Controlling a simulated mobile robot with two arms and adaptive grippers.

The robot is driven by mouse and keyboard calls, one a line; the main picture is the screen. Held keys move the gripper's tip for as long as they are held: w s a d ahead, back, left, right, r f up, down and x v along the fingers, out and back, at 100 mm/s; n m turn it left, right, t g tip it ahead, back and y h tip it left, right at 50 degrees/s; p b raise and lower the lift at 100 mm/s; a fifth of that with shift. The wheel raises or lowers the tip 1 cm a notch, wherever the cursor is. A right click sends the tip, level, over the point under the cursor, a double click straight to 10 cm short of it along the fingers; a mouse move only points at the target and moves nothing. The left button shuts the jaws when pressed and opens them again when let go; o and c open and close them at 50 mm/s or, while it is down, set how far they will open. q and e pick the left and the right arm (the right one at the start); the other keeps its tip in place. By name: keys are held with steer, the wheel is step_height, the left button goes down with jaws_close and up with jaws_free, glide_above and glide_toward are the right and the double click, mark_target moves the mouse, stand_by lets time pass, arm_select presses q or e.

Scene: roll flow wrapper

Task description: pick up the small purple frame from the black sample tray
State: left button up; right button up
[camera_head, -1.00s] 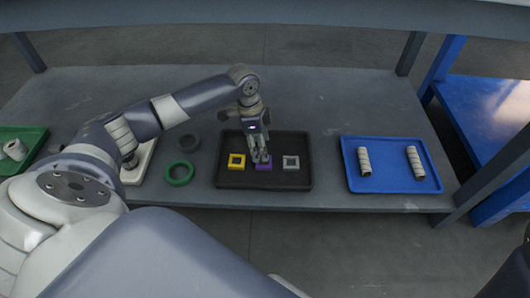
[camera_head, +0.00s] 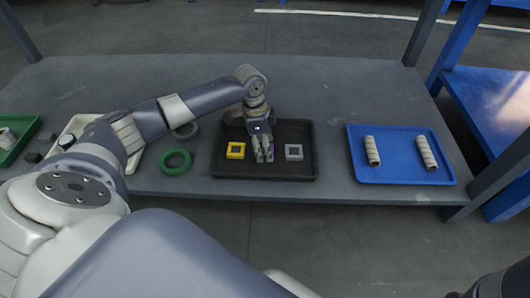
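The black sample tray (camera_head: 300,127) lies on the grey table near its front edge. My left gripper (camera_head: 264,158) points down into it, between a yellow frame (camera_head: 236,150) on the left and a grey frame (camera_head: 294,152) on the right. The small purple frame (camera_head: 271,147) is almost wholly hidden behind the fingers; only a sliver of purple shows at their right side. The fingers look close together, but I cannot tell whether they grip the frame. My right gripper is not clearly in view; only a dark part of mine shows at the bottom right.
A blue tray (camera_head: 400,176) with two ribbed rolls stands to the right. A green ring (camera_head: 176,162) and a dark ring (camera_head: 186,130) lie left of the black tray. The table's back is clear.

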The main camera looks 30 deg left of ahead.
arm_select(q)
steer(key=c, duration=0.8)
steer(key=shift+r, duration=0.1)
